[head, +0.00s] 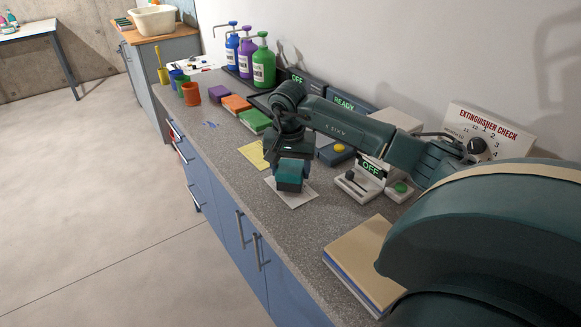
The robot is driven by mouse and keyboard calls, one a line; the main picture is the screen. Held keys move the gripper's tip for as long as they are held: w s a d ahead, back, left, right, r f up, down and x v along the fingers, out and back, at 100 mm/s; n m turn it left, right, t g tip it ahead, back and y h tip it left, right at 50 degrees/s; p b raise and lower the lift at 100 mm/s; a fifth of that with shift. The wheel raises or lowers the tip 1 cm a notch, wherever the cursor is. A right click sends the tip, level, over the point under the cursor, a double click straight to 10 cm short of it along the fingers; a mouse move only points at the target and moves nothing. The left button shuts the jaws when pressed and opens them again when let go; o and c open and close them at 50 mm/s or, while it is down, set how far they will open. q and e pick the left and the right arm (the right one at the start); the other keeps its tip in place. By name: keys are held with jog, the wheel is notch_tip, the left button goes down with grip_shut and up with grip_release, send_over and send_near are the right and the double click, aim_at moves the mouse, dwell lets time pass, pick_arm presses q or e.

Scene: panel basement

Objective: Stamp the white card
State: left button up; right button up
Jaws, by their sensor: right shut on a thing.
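The white card (293,200) lies flat on the grey counter near its front edge, left of the switch boxes. My right gripper (289,172) points down over the card and covers its far part. It is shut on what looks like the stamp, which is mostly hidden by the fingers. I cannot tell whether the stamp touches the card. A yellow card (253,155) lies just beyond the white one. My left gripper is not in view.
Purple (218,93), orange (236,104) and green (256,121) blocks line the counter (222,137). Pump bottles (263,62) and colored cups (191,94) stand farther back. Switch boxes (359,185) and a stack of books or boards (362,262) are at right.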

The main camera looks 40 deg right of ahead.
jog(key=shift+f, duration=0.4)
jog(key=shift+f+b, duration=0.1)
jog(key=shift+b, duration=0.2)
dwell(0.5)
jog(key=shift+r+p, duration=2.6)
jog(key=shift+r, duration=1)
